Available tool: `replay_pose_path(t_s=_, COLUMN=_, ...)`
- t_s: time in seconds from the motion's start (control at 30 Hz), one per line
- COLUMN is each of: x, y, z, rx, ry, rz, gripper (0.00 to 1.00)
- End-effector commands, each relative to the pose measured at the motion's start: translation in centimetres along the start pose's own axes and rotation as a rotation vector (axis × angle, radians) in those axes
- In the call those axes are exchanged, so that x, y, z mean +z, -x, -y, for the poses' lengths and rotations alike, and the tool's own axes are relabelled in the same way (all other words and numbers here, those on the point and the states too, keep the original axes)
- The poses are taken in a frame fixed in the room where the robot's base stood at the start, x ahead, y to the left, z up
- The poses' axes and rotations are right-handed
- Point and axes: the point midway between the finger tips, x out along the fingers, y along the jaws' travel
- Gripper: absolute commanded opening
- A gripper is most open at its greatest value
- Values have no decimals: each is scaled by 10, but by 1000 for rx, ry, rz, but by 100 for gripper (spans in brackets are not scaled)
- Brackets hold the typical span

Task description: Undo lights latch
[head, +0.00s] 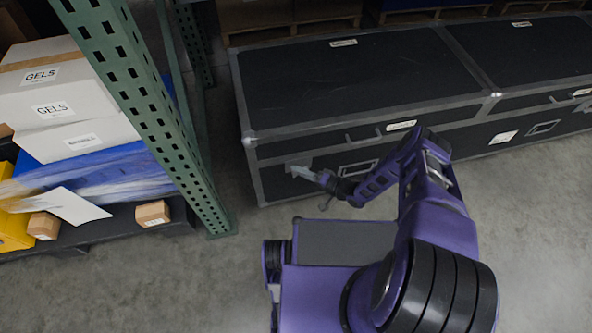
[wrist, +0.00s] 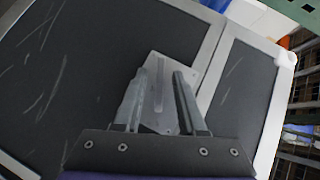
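A long black case (head: 345,75) with grey metal edges stands on the floor in the head view. A grey metal latch plate (head: 298,166) is on its front face near the left end. In the wrist view the latch plate (wrist: 165,95) lies across the seam, with a raised strip along its middle. My gripper (head: 306,171) is at the latch, seen from above. In the wrist view my gripper (wrist: 165,74) has its fingers apart, one each side of the strip. Contact with the strip cannot be told. The labels on the case are too small to read.
A second black case section (head: 530,50) adjoins at the right. A green rack post (head: 150,110) stands left of the case, with white GELS boxes (head: 55,95) on a pallet behind it. Bare concrete floor (head: 540,210) lies in front of the case.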

Motion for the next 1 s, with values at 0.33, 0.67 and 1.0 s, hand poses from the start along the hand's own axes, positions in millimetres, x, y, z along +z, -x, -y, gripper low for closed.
replay_pose_path(t_s=0.33, x=-1, y=1, z=-2, rx=0, ry=0, rz=-1, gripper=40)
replay_pose_path(t_s=0.67, x=-1, y=1, z=-1, rx=0, ry=0, rz=0, gripper=2)
replay_pose_path(t_s=1.0, x=-1, y=1, z=-1, rx=2, ry=2, rz=0, gripper=0)
